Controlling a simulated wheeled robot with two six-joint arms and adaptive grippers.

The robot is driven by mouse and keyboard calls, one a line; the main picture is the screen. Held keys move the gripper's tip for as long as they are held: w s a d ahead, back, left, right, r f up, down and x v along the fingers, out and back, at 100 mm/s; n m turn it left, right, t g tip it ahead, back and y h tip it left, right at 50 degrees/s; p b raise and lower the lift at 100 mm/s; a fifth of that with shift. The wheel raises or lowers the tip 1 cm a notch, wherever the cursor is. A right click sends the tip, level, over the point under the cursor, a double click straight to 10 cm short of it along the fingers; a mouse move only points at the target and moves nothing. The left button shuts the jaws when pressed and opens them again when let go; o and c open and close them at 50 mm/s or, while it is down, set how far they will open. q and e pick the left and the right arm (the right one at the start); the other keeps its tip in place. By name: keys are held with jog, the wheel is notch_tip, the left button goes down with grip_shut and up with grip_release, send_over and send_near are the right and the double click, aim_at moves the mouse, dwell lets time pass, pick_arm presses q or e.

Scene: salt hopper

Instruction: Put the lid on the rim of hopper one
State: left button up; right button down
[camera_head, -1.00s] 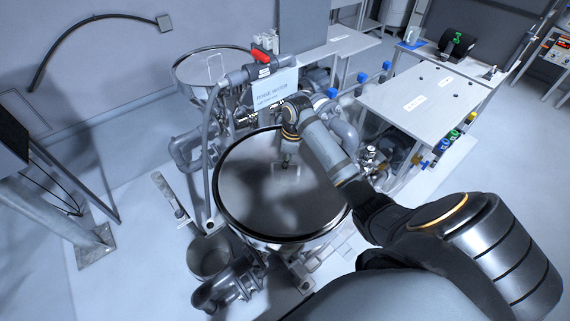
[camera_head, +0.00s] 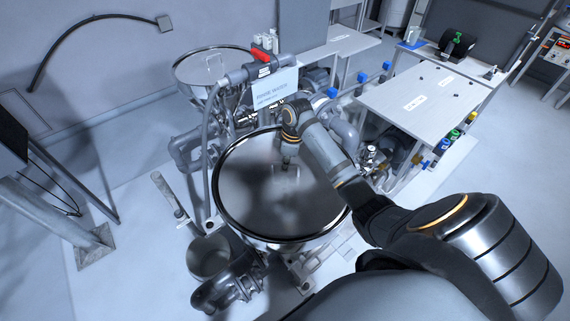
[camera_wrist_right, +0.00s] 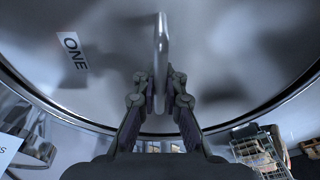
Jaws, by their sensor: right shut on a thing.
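The lid (camera_head: 250,205) is a large round metal disc with a dark edge and a bar handle at its middle. It lies over the mouth of the big front hopper in the head view; whether it touches the rim all round I cannot tell. In the right wrist view the lid (camera_wrist_right: 220,60) bears a white label reading ONE (camera_wrist_right: 74,53). My right gripper (camera_head: 287,165) is above the lid's middle, shut on its handle (camera_wrist_right: 161,45). The fingers (camera_wrist_right: 160,85) stand on both sides of the handle. My left gripper is not in view.
Pipes surround the front hopper. A white-topped bench (camera_head: 425,95) stands at the right. Floor at the left is mostly clear.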

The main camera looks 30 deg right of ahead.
jog(key=c, duration=1.4)
grip_release()
jog(key=shift+o, duration=0.2)
jog(key=r, duration=0.5)
jog(key=d+r, duration=0.1)
jog(key=r, duration=0.1)
jog(key=shift+s+r, duration=0.25)
jog(key=shift+s, duration=0.1)
jog(key=shift+a, duration=0.1)
jog(key=shift+f, duration=0.1)
